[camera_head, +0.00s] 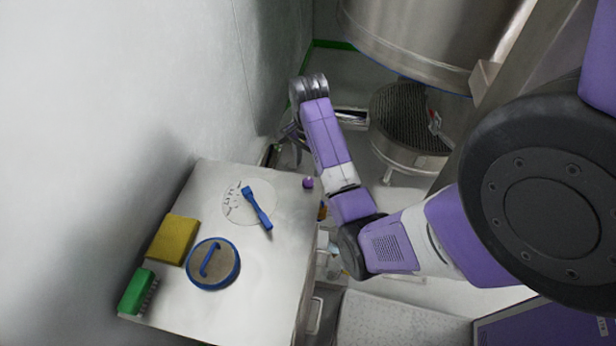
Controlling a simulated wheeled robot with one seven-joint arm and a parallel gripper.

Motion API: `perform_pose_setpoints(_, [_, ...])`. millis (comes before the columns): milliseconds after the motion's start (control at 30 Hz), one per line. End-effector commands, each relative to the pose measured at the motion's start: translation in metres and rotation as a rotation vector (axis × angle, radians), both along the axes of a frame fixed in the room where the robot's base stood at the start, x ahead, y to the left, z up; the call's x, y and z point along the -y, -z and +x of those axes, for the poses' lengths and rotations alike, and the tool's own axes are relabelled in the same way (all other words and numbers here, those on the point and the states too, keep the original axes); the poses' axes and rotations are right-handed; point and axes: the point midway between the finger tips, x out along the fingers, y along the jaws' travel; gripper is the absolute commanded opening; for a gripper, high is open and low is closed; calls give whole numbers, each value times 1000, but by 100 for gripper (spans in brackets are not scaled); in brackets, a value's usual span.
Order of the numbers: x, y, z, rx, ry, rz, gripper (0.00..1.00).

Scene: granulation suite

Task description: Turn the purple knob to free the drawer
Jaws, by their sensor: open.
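The small purple knob (308,183) is at the far right corner of the steel cabinet top (270,310). My gripper (287,143) is past the far edge of the cabinet, up and left of the knob and apart from it. It is open, and its fingers are partly hidden behind my wrist. I see no object between them. A drawer front with a pale handle (315,316) shows on the cabinet's right side, at a steep angle. Part of that side is hidden by my arm.
On the cabinet top are a blue scoop-like tool (257,208) on a marked disc, a blue-rimmed round lid (213,264), a yellow sponge (172,239) and a green brush (138,291). A wall stands left. A large steel vessel (430,40) and a sieve (410,118) stand beyond my arm.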

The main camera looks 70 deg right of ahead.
Motion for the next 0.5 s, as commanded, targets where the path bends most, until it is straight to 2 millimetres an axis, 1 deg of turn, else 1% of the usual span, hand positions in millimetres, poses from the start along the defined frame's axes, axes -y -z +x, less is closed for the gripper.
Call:
perform_pose_setpoints(67, [-1, 6, -1, -5, 3, 6, 54])
perform_pose_setpoints(300, [-2, 42, -1, -5, 1, 6, 54])
perform_pose_setpoints(500, [-1, 66, 0, -3, 0, 4, 54])
